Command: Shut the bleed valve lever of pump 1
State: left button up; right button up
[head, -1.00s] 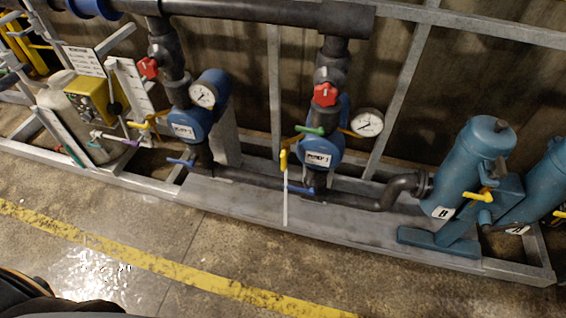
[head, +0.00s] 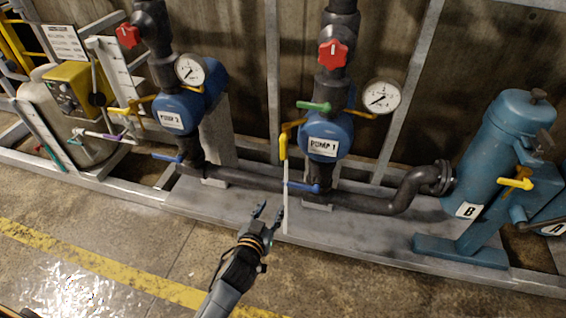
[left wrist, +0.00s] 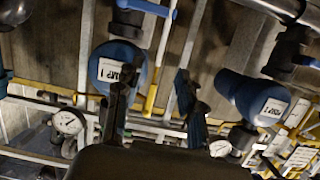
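Pump 1 (head: 323,138) is a blue pump with a white label. On its left, an orange-yellow pipe ends in a yellow lever (head: 283,146), which I take as the bleed valve lever. It hangs upright, in line with the pale tube (head: 285,205) below it. My left gripper (head: 269,207) is open and empty, below the lever and near the tube; I see no contact. In the left wrist view, which is upside down, the yellow lever (left wrist: 151,98) shows between the spread fingers (left wrist: 154,100), beyond them. My right gripper is out of view.
A green lever (head: 313,106) and red knob (head: 333,54) sit above pump 1, a gauge (head: 381,97) to its right, a blue lever (head: 303,187) below. Pump 2 (head: 172,118) stands left, filter B (head: 500,150) right. The floor in front is clear.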

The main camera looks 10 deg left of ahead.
aim_at(282, 148)
pick_arm(q)
notch_tip(282, 148, up, 10)
jog(key=w+t+b, duration=0.2)
jog(key=t+b, duration=0.1)
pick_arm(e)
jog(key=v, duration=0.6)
pick_arm(q)
jog(key=shift+n, duration=0.4)
jog(key=w, duration=0.7)
jog(key=shift+w+a+r+b, duration=0.1)
jog(key=shift+w+b, duration=0.25)
jog(key=w, duration=0.5)
jog(key=shift+b, duration=0.4)
jog(key=shift+w, duration=0.3)
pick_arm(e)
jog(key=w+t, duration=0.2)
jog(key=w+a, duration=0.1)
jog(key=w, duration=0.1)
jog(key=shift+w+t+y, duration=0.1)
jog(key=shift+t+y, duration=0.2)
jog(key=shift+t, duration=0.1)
pick_arm(q)
jog(key=shift+c, duration=0.2)
grip_shut()
